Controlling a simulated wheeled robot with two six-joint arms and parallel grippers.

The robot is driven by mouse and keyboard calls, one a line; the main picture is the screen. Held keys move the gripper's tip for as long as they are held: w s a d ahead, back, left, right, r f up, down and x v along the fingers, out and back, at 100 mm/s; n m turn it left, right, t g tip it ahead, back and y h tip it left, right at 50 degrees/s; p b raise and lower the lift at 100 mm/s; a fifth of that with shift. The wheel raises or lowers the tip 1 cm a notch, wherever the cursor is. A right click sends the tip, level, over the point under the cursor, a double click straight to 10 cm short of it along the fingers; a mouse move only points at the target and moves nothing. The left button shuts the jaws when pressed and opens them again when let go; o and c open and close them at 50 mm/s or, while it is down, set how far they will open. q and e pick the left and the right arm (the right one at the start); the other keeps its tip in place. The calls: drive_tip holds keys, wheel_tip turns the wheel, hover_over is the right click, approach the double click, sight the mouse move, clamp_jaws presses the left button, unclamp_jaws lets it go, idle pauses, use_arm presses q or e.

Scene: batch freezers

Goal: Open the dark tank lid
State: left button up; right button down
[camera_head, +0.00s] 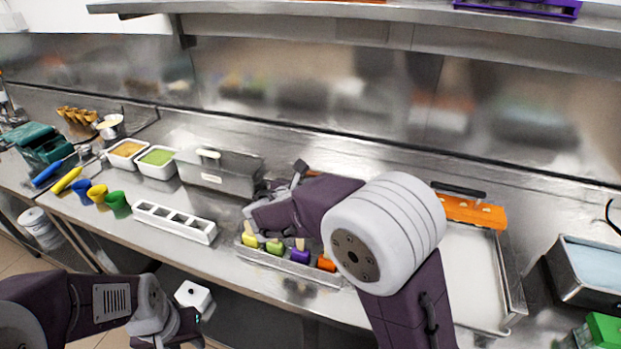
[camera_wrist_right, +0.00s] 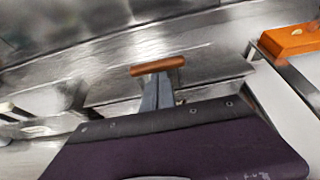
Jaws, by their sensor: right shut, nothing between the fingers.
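A steel lid (camera_wrist_right: 205,80) with a reddish-brown bar handle (camera_wrist_right: 157,67) shows in the right wrist view; I take it for the dark tank's lid. It looks closed. The brown handle also shows in the head view (camera_head: 301,167), and my right arm hides most of that tank. My right gripper (camera_wrist_right: 158,78) is shut and empty, with its fingertips right at the handle; whether they touch it I cannot tell. My left gripper (camera_head: 178,333) is low at the bottom of the head view, away from the tanks, and its fingers are not clear.
A steel tank (camera_head: 215,180) with a white handle stands left of my right gripper. A white slotted holder (camera_head: 174,222) and a tray with several coloured popsicles (camera_head: 275,248) lie in front. An orange scraper (camera_head: 472,212) rests on the pan at the right.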

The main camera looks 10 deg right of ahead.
drive_tip(key=r+p, duration=0.1)
drive_tip(key=p, duration=0.2)
drive_tip(key=r+g+p, duration=0.1)
drive_tip(key=r+p, duration=0.1)
drive_tip(key=p, duration=0.1)
drive_tip(key=w+d+r+g+y+p, duration=0.1)
drive_tip(key=r+p, duration=0.1)
drive_tip(key=p, duration=0.2)
drive_tip(key=w+d+r+g+y+p, duration=0.1)
drive_tip(key=w+g+p, duration=0.1)
drive_tip(key=p, duration=0.8)
drive_tip(key=shift+r+y, duration=0.3)
drive_tip(key=shift+y, duration=0.1)
drive_tip(key=w+d+r+p, duration=0.1)
drive_tip(key=w+d+p, duration=0.4)
drive_tip(key=w+p, duration=0.1)
drive_tip(key=shift+w+r, duration=0.3)
drive_tip(key=shift+w, duration=0.4)
drive_tip(key=b+v, duration=0.1)
drive_tip(key=v, duration=0.8)
